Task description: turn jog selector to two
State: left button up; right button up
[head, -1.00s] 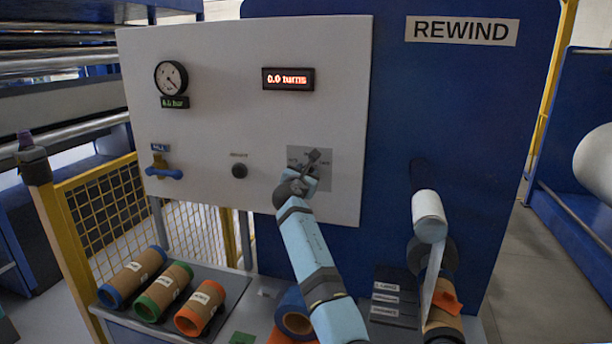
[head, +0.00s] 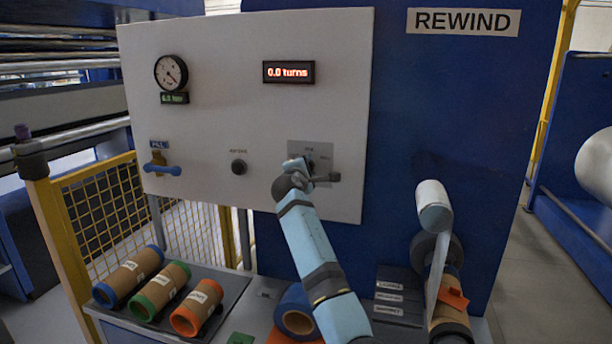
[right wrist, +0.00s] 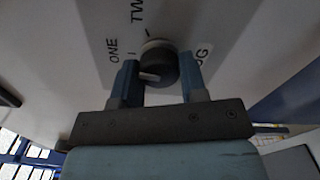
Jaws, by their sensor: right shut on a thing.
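The jog selector (right wrist: 160,66) is a dark round knob with a white mark, on a grey plate (head: 325,150) on the white panel. In the right wrist view the labels ONE, TWO and a partly hidden one ending in G ring it. Its white mark points left in that view, below ONE and away from TWO. My right gripper (right wrist: 158,84) is shut on the knob, one blue finger on each side. In the head view my right gripper (head: 308,166) is at the plate and covers much of the knob. My left gripper is not in view.
The white panel (head: 210,110) also carries a gauge (head: 171,73), a display (head: 289,72) reading 0.0 turns, a blue-handled valve (head: 162,168) and a black button (head: 239,167). Several cardboard cores lie on the bench below. A film roll (head: 434,205) is at the right.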

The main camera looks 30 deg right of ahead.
jog(key=m+b, duration=0.5)
jog(key=m, duration=0.3)
jog(key=shift+f, duration=0.1)
jog(key=shift+m+b, duration=0.9)
jog(key=shift+m, duration=0.1)
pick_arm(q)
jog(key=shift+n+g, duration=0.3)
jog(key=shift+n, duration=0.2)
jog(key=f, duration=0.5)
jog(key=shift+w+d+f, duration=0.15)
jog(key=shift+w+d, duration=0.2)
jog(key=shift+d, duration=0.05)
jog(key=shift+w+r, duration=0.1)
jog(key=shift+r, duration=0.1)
pick_arm(e)
jog(key=shift+m, duration=0.4)
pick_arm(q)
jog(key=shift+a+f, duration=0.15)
pick_arm(e)
jog(key=o, duration=0.7)
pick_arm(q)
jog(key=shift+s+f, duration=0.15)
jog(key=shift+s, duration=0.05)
pick_arm(e)
jog(key=shift+o, duration=1.1)
jog(key=shift+r, duration=0.2)
